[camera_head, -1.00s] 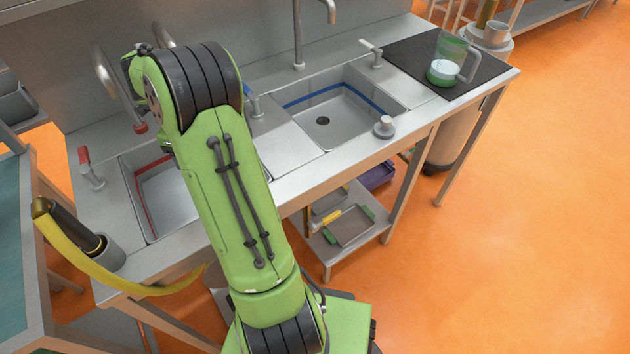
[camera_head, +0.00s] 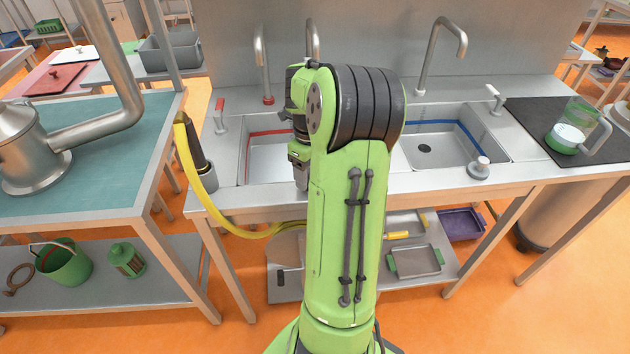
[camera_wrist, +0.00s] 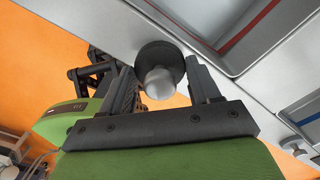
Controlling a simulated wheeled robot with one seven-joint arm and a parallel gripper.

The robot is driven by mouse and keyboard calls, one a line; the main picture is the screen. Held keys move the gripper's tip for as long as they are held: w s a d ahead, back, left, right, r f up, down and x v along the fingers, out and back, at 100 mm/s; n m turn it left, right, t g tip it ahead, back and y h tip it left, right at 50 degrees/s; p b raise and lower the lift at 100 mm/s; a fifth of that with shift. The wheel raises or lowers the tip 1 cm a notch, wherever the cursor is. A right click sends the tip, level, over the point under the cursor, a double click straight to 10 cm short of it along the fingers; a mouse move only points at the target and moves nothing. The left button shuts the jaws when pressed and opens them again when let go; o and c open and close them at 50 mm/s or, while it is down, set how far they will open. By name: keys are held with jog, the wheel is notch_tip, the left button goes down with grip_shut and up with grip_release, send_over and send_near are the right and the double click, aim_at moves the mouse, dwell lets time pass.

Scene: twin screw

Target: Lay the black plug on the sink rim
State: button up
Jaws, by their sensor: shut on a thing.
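In the wrist view, my gripper (camera_wrist: 162,72) is shut on the black plug (camera_wrist: 152,52), a dark disc with a pale grey knob between the fingers. The plug shows against the metal counter's front strip, beside the red-striped sink (camera_wrist: 232,40); whether it touches the metal I cannot tell. In the head view, my gripper (camera_head: 300,172) is in front of the red-striped left sink (camera_head: 262,158). The plug is hidden there.
The right sink (camera_head: 440,152) has a blue stripe, and a grey plug with a pale knob (camera_head: 479,166) sits at its front right corner. A yellow hose (camera_head: 200,190) hangs at the counter's left end. A jug (camera_head: 572,138) stands on the black mat at right.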

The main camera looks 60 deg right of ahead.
notch_tip(320, 180, down, 2)
jog(key=shift+f, duration=0.2)
jog(key=shift+r, duration=0.1)
jog(key=o, duration=0.7)
jog(key=shift+f+b, duration=0.2)
jog(key=shift+b, duration=0.1)
jog(key=shift+c, duration=0.2)
jog(key=o, duration=0.4)
jog(key=shift+r, duration=0.1)
